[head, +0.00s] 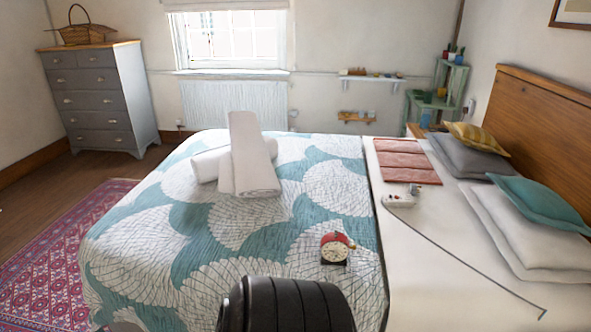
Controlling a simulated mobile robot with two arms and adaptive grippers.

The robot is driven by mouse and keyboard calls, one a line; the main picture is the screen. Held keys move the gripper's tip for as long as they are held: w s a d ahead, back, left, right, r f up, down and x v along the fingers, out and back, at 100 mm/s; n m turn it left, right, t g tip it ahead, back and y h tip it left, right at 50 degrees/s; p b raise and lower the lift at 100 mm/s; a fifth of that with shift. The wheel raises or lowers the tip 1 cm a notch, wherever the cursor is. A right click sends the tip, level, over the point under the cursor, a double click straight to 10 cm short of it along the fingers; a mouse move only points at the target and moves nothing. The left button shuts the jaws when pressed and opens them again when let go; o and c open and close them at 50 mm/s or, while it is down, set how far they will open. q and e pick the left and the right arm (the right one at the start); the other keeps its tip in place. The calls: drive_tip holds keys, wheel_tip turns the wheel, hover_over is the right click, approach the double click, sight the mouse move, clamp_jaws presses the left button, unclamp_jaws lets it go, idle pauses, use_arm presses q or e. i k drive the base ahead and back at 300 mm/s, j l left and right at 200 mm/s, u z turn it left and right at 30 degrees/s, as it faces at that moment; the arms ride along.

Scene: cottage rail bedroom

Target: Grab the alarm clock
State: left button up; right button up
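A small red alarm clock (334,248) with a pale round face stands on the teal and white patterned bedspread (240,238), near the front of the bed and close to the bedspread's right edge. A black ribbed rounded part, which looks like a piece of my own arm, rises at the bottom middle, just below and left of the clock in the picture. Neither of my grippers shows in the head view.
Rolled white towels (252,160) lie on the bedspread behind the clock. A white power strip (399,200) with a dark cable lies on the white sheet (420,265) to the right. Pillows (520,235) line the wooden headboard (545,125). Floor and a patterned rug (62,262) are clear at left.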

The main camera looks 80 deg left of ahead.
sight(329, 244)
drive_tip(key=u, duration=2.05)
